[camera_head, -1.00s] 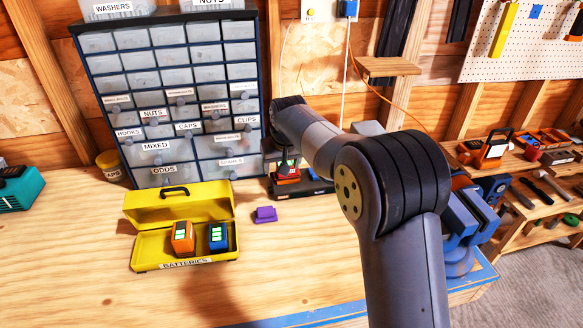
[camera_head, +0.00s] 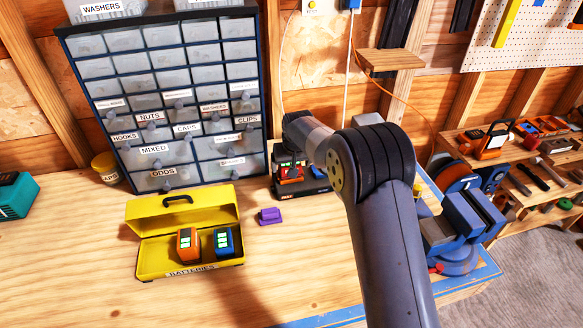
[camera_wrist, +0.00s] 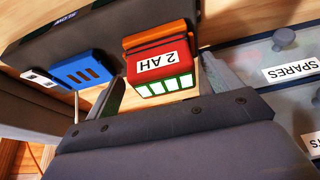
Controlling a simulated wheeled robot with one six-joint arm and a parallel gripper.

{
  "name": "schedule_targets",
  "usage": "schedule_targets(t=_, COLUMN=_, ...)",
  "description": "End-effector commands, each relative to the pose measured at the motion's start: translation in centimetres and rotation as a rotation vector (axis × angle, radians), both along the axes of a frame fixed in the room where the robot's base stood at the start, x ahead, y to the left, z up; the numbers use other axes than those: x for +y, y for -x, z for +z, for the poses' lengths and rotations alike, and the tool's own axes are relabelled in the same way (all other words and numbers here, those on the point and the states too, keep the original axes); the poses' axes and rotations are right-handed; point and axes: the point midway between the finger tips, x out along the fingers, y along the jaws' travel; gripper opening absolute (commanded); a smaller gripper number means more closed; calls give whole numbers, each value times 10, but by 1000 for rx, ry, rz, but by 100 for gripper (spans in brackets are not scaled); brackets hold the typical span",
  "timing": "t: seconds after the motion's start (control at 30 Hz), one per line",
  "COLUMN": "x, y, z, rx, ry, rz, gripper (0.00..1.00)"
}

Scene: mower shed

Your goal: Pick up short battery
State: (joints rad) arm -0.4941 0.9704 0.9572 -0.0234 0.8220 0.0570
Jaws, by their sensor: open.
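A short red battery (camera_wrist: 160,68) with an orange top edge, a "2 AH" label and green lights sits at a dark charger (camera_wrist: 75,32) in the wrist view, where it appears upside down. In the head view, the battery (camera_head: 291,173) shows small below my wrist, on the charger (camera_head: 312,184) at the back of the bench. My gripper (camera_wrist: 162,72) is open, with one finger on each side of the battery. Whether the fingers touch it I cannot tell. In the head view, my arm and wrist hide most of the gripper.
A yellow open box (camera_head: 157,258) labelled BATTERIES holds an orange battery (camera_head: 187,243) and a blue one (camera_head: 223,241). A purple block (camera_head: 270,216) lies nearby. A drawer cabinet (camera_head: 72,105) stands close left of the charger. A blue vise (camera_head: 470,220) is at right.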

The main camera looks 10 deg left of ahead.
Motion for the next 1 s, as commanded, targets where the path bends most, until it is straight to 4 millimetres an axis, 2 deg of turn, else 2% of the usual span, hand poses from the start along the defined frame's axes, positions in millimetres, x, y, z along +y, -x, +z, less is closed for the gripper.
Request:
schedule_targets(t=0.1, x=0, y=0, z=0, rx=0, ry=0, rz=0, gripper=85)
schedule_targets(t=0.73, x=0, y=0, z=1, rx=0, ry=1, rz=0, gripper=33)
schedule_targets(t=1.0, x=0, y=0, z=4, rx=-3, ry=-1, rz=0, gripper=32)
